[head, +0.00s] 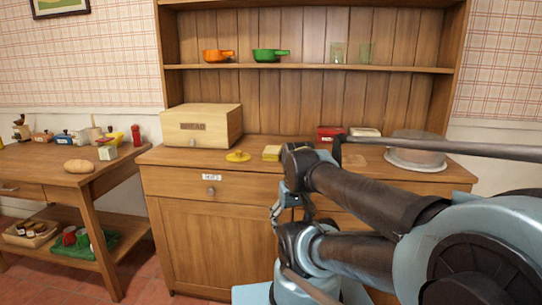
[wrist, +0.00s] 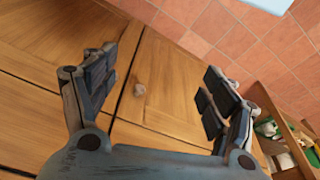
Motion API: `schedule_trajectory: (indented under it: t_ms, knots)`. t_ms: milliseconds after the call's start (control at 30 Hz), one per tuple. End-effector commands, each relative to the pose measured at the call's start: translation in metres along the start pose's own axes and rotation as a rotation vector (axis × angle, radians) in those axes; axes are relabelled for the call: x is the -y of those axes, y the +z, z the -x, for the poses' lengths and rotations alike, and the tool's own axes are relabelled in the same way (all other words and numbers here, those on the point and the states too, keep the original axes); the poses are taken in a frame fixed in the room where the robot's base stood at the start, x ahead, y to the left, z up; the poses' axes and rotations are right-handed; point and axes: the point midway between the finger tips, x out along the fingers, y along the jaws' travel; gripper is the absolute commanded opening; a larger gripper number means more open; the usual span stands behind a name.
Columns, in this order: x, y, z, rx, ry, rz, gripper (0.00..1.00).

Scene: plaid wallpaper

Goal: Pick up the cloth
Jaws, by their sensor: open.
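A green cloth (head: 104,243) lies spread on the lower shelf of the left side table, with red cups on it. In the wrist view, a small green patch (wrist: 267,129) shows on a wooden shelf at the right edge, too small to tell if it is the cloth. My gripper (wrist: 158,75) is open and empty, with its two fingers wide apart in front of the cabinet's wooden doors. In the head view my arm hides part of the cabinet, and my gripper is well to the right of the cloth.
The cabinet (head: 213,240) fills the middle, with a wooden bread box (head: 203,128) and a yellow lid (head: 238,156) on top. A loaf (head: 79,166) lies on the side table (head: 35,165). A basket (head: 30,232) stands left of the cloth. Tiled floor (wrist: 215,25) is clear.

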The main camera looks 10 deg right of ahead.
Motion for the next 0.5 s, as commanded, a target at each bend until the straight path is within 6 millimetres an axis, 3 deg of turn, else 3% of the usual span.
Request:
schedule_trajectory:
  t_ms: [167,500]
  knots:
    - [-0.001,-0.033,0.034,0.016,0.000,-0.028,0.78]
    - [-0.002,-0.131,0.115,0.066,0.002,-0.113,0.78]
